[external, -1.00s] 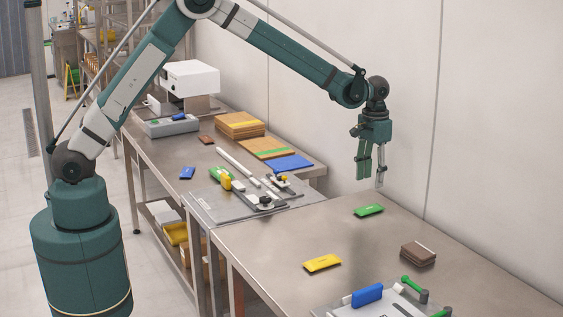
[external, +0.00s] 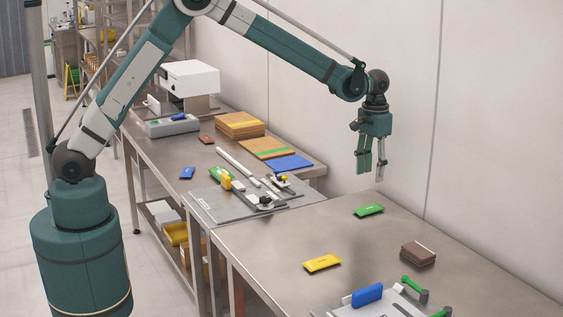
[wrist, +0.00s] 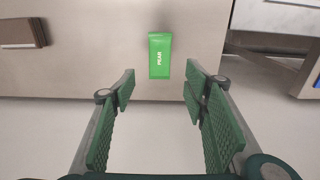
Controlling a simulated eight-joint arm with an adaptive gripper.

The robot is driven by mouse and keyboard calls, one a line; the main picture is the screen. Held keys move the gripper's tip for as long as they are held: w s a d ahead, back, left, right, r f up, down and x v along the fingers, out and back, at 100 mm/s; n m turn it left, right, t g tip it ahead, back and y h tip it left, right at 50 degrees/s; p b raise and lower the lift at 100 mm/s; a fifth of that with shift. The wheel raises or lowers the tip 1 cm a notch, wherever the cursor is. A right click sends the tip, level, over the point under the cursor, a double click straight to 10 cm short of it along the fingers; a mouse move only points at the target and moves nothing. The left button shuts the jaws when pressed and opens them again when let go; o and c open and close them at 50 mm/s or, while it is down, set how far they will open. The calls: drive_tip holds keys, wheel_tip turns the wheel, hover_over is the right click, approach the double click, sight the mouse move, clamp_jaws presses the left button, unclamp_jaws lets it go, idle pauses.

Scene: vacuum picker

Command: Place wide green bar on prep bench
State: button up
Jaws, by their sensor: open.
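A green bar (external: 369,210) lies flat on the near steel bench (external: 290,240), close to its far end. In the wrist view the green bar (wrist: 160,56), with white lettering, sits ahead of and between the fingertips. My gripper (external: 371,174) is open and empty, pointing down above the bench near the green bar. The wrist view shows its two ribbed finger pads (wrist: 160,88) spread wide with nothing between them. Another green piece (external: 220,174) lies on the grey fixture plate of the farther bench. I cannot tell which bench is the prep bench.
On the near bench are a yellow bar (external: 322,263), a brown block (external: 418,253) and a fixture with a blue block (external: 367,295). The farther bench holds boards (external: 240,124), a blue sheet (external: 289,163) and a white machine (external: 190,78). A wall stands behind.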

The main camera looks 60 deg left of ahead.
drive_tip(key=s+a+r+t, duration=0.2)
drive_tip(key=s+a+r, duration=0.4)
drive_tip(key=s+r, duration=0.5)
drive_tip(key=s+a+r+t, duration=0.1)
drive_tip(key=s+a+r, duration=0.5)
drive_tip(key=s+r, duration=0.55)
drive_tip(key=s+a+f+t, duration=0.1)
drive_tip(key=s+a, duration=0.1)
drive_tip(key=s, duration=0.7)
drive_tip(key=s+a+f+t, duration=0.1)
drive_tip(key=s+a, duration=0.2)
drive_tip(key=s, duration=0.7)
drive_tip(key=s+a+f+t, duration=0.1)
drive_tip(key=s+a+t, duration=0.1)
drive_tip(key=s, duration=0.8)
drive_tip(key=shift+a+f, duration=0.25)
drive_tip(key=shift+a, duration=0.2)
drive_tip(key=shift+s, duration=0.1)
